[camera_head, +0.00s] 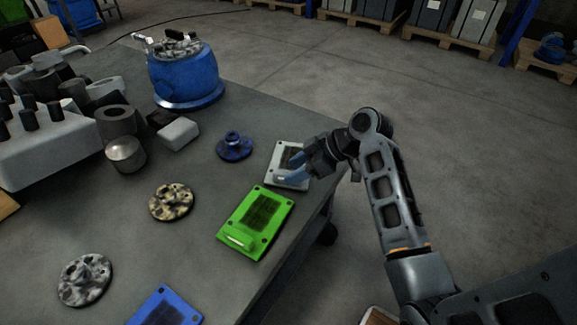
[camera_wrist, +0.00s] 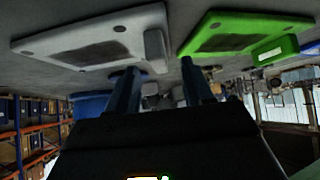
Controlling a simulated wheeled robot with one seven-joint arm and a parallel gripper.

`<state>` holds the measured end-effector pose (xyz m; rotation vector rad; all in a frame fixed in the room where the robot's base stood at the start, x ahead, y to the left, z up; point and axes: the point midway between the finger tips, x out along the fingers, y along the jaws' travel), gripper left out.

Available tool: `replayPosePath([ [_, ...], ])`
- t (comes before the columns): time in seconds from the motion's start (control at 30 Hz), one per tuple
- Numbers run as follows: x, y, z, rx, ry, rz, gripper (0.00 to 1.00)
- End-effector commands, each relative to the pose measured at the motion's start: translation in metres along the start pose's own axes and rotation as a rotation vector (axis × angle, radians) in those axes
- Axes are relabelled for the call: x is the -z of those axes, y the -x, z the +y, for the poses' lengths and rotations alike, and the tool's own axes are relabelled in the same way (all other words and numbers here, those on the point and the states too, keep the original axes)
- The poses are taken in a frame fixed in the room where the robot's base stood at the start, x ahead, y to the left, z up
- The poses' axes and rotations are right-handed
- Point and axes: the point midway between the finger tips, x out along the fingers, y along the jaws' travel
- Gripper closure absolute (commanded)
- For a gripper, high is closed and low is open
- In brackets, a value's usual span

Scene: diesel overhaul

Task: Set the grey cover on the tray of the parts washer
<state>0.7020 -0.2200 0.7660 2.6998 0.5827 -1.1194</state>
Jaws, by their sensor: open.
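The grey cover (camera_head: 278,162) is a pale flat plate with a dark panel, lying on the table near its right edge. It also shows in the wrist view (camera_wrist: 75,44) at the upper left. My gripper (camera_head: 295,169) is at the cover's right side, its blue fingers apart and overlapping the cover in the head view. In the wrist view the open fingers (camera_wrist: 158,70) show nothing between them; I cannot tell whether they touch the cover. I cannot identify the parts washer or its tray for certain; a blue box-like thing (camera_head: 75,14) is cut off at the top left.
A green cover (camera_head: 236,224) lies close in front of the grey one. A dark blue flange (camera_head: 234,147), a mottled disc (camera_head: 171,202) and a blue drum (camera_head: 186,78) stand on the table. Grey blocks and cylinders crowd the left.

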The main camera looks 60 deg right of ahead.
Motion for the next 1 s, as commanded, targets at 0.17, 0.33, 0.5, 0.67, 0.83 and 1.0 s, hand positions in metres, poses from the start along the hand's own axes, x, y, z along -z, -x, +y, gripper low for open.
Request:
replayPosePath([
  [0.17,0.0,-0.021,0.0,0.001,0.001,0.0,0.49],
  [0.33,0.0,-0.024,0.0,0.0,0.001,0.0,0.49],
  [0.5,0.0,-0.024,0.0,0.0,0.001,0.0,0.54],
  [0.67,0.0,-0.024,0.0,0.0,0.001,0.0,0.69],
  [0.83,0.0,-0.024,0.0,0.0,0.001,0.0,0.85],
  [1.0,0.0,-0.024,0.0,0.0,0.001,0.0,1.0],
])
